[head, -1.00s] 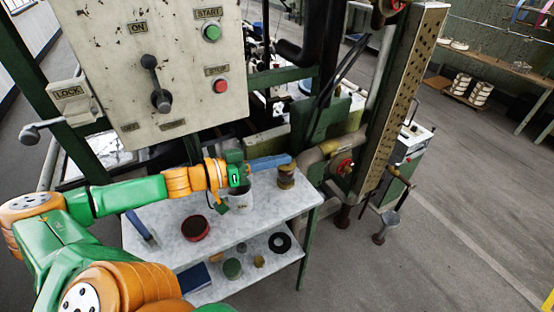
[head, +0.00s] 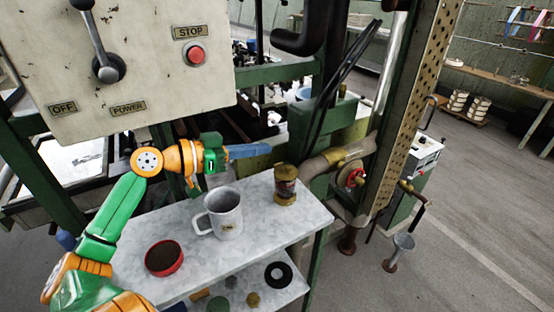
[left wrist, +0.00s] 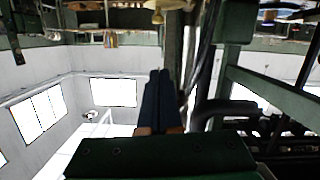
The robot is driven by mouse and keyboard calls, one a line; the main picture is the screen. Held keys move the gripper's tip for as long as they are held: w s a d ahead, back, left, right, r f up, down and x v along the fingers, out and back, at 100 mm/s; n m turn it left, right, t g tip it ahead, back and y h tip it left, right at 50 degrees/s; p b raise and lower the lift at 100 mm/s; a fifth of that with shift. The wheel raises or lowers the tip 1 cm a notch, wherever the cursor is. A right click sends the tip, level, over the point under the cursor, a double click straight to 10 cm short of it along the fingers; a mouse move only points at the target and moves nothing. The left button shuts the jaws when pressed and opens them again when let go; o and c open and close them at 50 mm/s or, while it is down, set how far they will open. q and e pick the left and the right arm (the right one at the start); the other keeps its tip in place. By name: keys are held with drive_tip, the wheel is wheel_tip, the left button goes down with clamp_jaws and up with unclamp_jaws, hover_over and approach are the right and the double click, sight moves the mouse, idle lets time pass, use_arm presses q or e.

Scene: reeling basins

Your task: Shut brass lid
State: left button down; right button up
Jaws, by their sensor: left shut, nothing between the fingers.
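A small lantern-like jar (head: 286,190) with a glass body and brass base stands upright on the pale table's right part in the head view. Its brass lid (head: 286,171) sits on top and looks level and shut, though small at this size. My left gripper (head: 267,150) is shut and empty, its blue fingers pointing right, above and left of the lid and apart from it. The shut fingers also show in the left wrist view (left wrist: 160,85), where I cannot make out the jar. My right gripper is not in view.
A white mug (head: 227,213) and a red round tin (head: 164,257) stand on the table (head: 200,275). A black ring (head: 278,274) lies on the lower shelf. A control panel (head: 150,60) hangs at upper left. A pipe with a red valve (head: 350,178) is right of the jar.

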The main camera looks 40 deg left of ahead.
sight(288, 166)
use_arm(q)
drive_tip(key=w+f, duration=0.1)
drive_tip(key=w+d+f+p, duration=0.1)
drive_tip(key=w, duration=0.1)
drive_tip(key=w+d+f, duration=0.1)
drive_tip(key=f, duration=0.1)
drive_tip(key=shift+w+f, duration=0.1)
drive_tip(key=shift+w, duration=0.05)
drive_tip(key=shift+f, duration=0.5)
drive_tip(key=shift+d+f+b, duration=0.2)
drive_tip(key=shift+f+b, duration=0.45)
drive_tip(key=shift+b, duration=0.1)
drive_tip(key=shift+m, duration=0.3)
drive_tip(key=shift+r, duration=0.1)
